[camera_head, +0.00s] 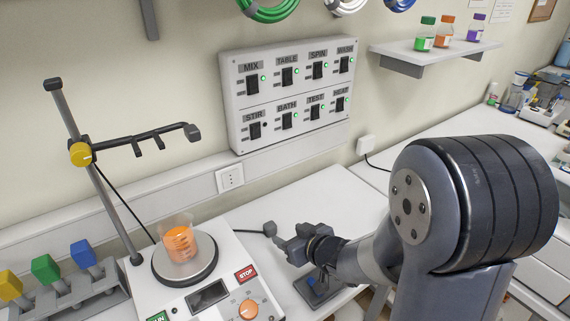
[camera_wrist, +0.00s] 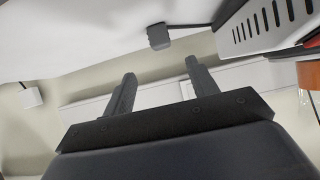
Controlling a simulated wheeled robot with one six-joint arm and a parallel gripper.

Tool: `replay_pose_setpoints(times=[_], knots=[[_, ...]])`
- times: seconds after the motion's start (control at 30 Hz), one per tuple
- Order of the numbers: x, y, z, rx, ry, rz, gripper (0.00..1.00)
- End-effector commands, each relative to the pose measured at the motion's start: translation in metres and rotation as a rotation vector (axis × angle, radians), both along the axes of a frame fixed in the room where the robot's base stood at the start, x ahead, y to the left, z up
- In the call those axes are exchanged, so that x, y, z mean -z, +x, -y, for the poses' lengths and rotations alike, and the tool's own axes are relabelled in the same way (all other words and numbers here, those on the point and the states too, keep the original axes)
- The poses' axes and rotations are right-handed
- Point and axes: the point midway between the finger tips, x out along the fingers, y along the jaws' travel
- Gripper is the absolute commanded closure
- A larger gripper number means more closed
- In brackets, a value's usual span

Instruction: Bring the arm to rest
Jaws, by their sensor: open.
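My gripper (camera_head: 280,238) is at the lower middle of the head view, over the white bench to the right of the hotplate device. In the wrist view its two dark fingers (camera_wrist: 157,85) stand apart with nothing between them, so it is open and empty. My arm reaches in from the right of the head view, bent at a large dark joint. The wrist view appears turned over, with the bench surface at the top.
A hotplate device (camera_head: 215,285) bears a beaker (camera_head: 180,240) with orange contents, beside a stand (camera_head: 95,185) with a clamp rod. Coloured blocks (camera_head: 47,268) sit in a rack at left. A switch panel (camera_head: 290,90) and shelf (camera_head: 435,55) are on the wall. A small dark-based object (camera_head: 318,288) lies below my gripper.

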Motion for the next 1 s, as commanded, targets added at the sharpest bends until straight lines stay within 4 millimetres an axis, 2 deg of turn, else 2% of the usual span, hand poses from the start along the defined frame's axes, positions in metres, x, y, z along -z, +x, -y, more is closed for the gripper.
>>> replay_pose_setpoints(times=[0.37,1.0], knots=[[0.004,0.007,-0.004,-0.001,0.000,0.000,0.45],[0.048,0.074,-0.050,-0.002,0.000,-0.001,0.45]])
